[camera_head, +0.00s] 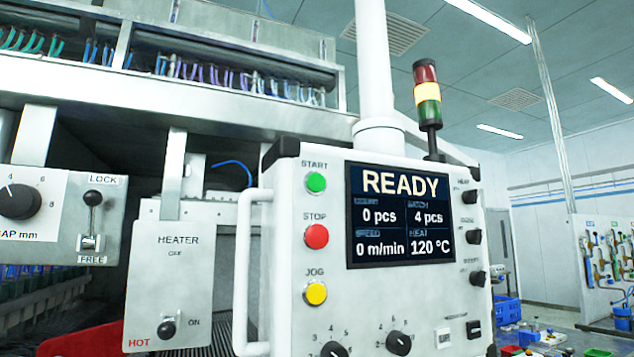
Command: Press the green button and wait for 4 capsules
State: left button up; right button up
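The green START button (316,183) is at the top left of the white control panel (400,300). Below it are the red STOP button (316,236) and the yellow JOG button (316,293). The panel's screen (402,216) reads READY, count 0 pcs, batch 4 pcs, speed 0 m/min and heat 120 °C. The signal tower (427,95) has red, yellow and green sections, and the yellow one looks brightest. No capsules can be made out. Neither of my grippers is in view.
A white handle (244,275) sticks out along the panel's left side. Left of it is a heater box (165,275) marked HOT, with a toggle, and a lock lever (92,205). Knobs (399,342) sit low on the panel. Blue crates (507,309) lie at the far right.

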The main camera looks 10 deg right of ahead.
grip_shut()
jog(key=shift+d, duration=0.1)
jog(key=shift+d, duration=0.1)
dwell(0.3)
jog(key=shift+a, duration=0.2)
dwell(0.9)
